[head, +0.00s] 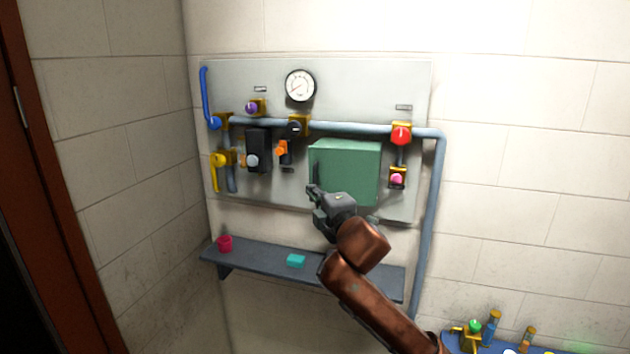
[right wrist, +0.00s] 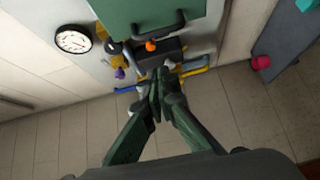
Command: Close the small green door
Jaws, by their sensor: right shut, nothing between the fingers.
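The small green door (head: 348,165) is on the front of a green box on the wall panel, right of its middle. It looks flush with the box in the head view; I see no clear gap. The door (right wrist: 150,12) also fills the top of the right wrist view, with a dark handle (right wrist: 147,27) along its near edge. My right gripper (head: 313,189) is at the door's lower left in the head view, partly covering that corner. Its fingers (right wrist: 160,76) are together and empty, just off the handle; I cannot tell whether they touch the door. My left gripper is not in view.
The grey panel (head: 235,78) carries a gauge (head: 300,86), pipes, a black box (head: 259,148) and several coloured valves. A shelf (head: 262,256) below holds a pink cup (head: 224,243) and a teal block (head: 296,260). A blue surface with small items is at lower right.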

